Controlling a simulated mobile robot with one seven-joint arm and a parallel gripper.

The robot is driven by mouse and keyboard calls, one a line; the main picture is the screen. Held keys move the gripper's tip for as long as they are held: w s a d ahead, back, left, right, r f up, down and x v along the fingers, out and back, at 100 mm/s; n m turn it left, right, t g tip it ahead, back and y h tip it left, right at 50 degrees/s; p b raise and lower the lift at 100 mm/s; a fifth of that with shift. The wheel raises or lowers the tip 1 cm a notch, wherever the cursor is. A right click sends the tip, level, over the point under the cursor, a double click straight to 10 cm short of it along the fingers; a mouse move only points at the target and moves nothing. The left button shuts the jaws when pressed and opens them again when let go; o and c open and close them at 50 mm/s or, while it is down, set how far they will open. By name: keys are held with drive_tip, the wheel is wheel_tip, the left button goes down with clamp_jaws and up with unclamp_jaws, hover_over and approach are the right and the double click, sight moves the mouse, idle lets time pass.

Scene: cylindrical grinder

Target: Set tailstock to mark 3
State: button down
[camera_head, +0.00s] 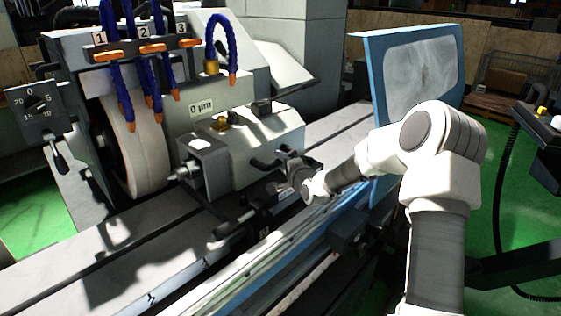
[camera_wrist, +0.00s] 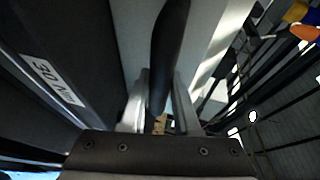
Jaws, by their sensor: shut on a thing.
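The tailstock (camera_head: 228,160) is a grey block with a centre pointing left at the grinding wheel, on the machine table (camera_head: 110,262). My gripper (camera_head: 284,172) is at the tailstock's right front side. In the wrist view my gripper (camera_wrist: 160,95) has its two fingers on either side of a dark, rounded lever handle (camera_wrist: 168,45) and is shut on it. The handle's far end runs out of the wrist view. Small dark marks (camera_head: 205,265) stand along the table's front; their numbers are too small to read surely.
The grinding wheel (camera_head: 138,150) stands left of the tailstock. Blue coolant hoses (camera_head: 115,75) hang under plates numbered 1, 2 and 3. A blue-framed guard (camera_head: 420,70) stands behind my arm. The table left of the tailstock is largely bare.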

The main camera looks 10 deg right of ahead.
idle(0.7)
drive_tip(key=b, duration=0.4)
approach(244, 169)
drive_tip(key=x, duration=0.4)
drive_tip(key=shift+s+a+r, duration=0.1)
drive_tip(key=shift+s+a, duration=0.15)
drive_tip(key=shift+s, duration=0.05)
drive_tip(key=shift+w+d, duration=0.15)
drive_tip(key=shift+d, duration=0.05)
drive_tip(key=c, duration=0.7)
unclamp_jaws()
drive_tip(key=shift+w+d, duration=0.15)
drive_tip(key=shift+w, duration=0.1)
drive_tip(key=shift+o, duration=0.2)
drive_tip(key=shift+s, duration=0.25)
